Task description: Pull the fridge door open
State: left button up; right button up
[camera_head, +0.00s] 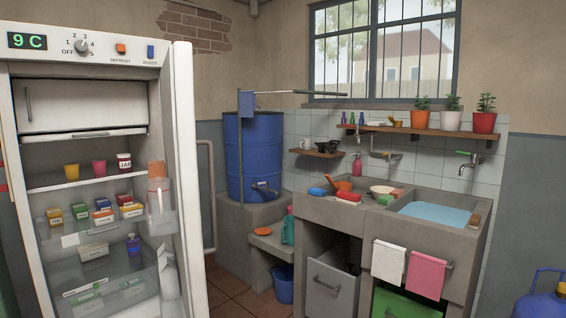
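The white fridge (84,134) stands at the left, and its shelves show. Its door (189,190) stands open at the right side of the fridge, seen nearly edge-on and reaching toward me. The door's inner side has clear bins, with a bottle with an orange cap (157,172) in the upper one. A pale vertical bar (212,195), which looks like the door handle, sticks out on the door's right side. Neither of my grippers is in view.
Cups, a jar and small boxes stand on the fridge shelves. A blue barrel (252,150) stands on a concrete block right of the door. A concrete sink counter (345,212) fills the right, with a blue bucket (283,284) on the floor and a blue gas cylinder (541,305) at lower right.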

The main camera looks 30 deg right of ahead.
aim_at(182, 143)
jog(key=z, duration=0.6)
jog(key=i, duration=0.9)
jog(key=z, duration=0.05)
